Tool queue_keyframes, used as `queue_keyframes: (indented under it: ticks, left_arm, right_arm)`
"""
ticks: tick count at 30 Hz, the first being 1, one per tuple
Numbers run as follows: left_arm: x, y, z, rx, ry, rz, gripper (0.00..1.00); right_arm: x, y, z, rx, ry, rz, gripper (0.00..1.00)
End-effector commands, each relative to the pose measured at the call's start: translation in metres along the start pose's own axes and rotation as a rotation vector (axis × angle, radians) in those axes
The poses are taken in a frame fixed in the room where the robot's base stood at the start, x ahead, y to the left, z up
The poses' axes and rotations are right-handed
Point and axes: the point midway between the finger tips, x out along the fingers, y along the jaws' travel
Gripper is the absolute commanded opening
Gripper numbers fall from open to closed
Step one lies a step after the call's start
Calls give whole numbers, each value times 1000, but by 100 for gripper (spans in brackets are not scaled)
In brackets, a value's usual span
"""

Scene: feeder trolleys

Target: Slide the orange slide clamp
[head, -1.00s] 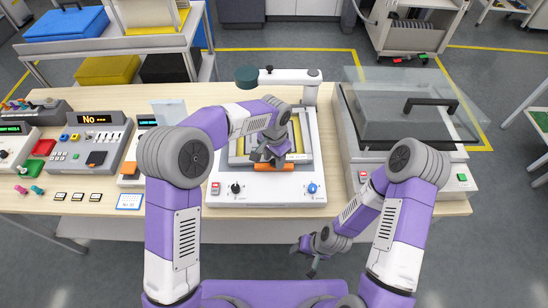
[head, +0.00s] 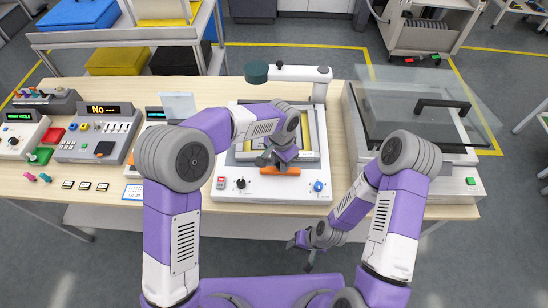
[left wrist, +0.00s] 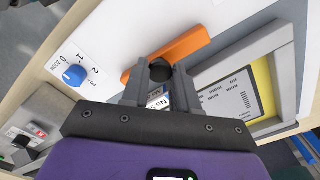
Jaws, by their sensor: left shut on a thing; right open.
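The orange slide clamp (head: 281,171) is a bar lying across the front part of the white machine (head: 230,190). In the left wrist view the orange bar (left wrist: 190,44) runs diagonally just beyond my fingers, with a black knob (left wrist: 160,70) at its near side. My left gripper (head: 268,161) is at the bar; in the left wrist view its fingers (left wrist: 158,82) are shut on the black knob. The fingers and arm hide part of the knob and bar. My right gripper (head: 299,255) is open and empty, in front of the table edge.
A yellow-and-grey framed bed (head: 249,147) lies behind the clamp. A blue dial (head: 318,186) and black dial (head: 240,183) are on the machine's front. A glass-lidded unit (head: 440,168) stands right, control boxes (head: 95,140) left. A dark green round head (head: 256,72) overhangs the machine.

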Motion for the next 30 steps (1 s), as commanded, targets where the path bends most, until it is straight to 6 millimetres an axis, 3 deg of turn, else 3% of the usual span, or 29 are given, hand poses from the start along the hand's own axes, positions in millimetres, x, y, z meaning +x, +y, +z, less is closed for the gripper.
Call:
queue_keyframes:
  ticks: [4, 5, 9, 20, 30]
  left_arm:
    - [1, 2, 2, 3, -13, 5, 0]
    - [1, 2, 3, 3, -13, 5, 33]
    - [1, 1, 3, 0, -11, 5, 55]
    - [-5, 0, 2, -1, -7, 3, 55]
    - [-60, 0, 1, 0, -6, 3, 55]
  right_arm:
    - [0, 0, 0, 1, 0, 0, 55]
    - [0, 0, 0, 1, 0, 0, 55]
    - [0, 0, 0, 1, 0, 0, 55]
    - [-2, 0, 0, 1, 0, 0, 55]
    - [-14, -5, 1, 1, 0, 0, 55]
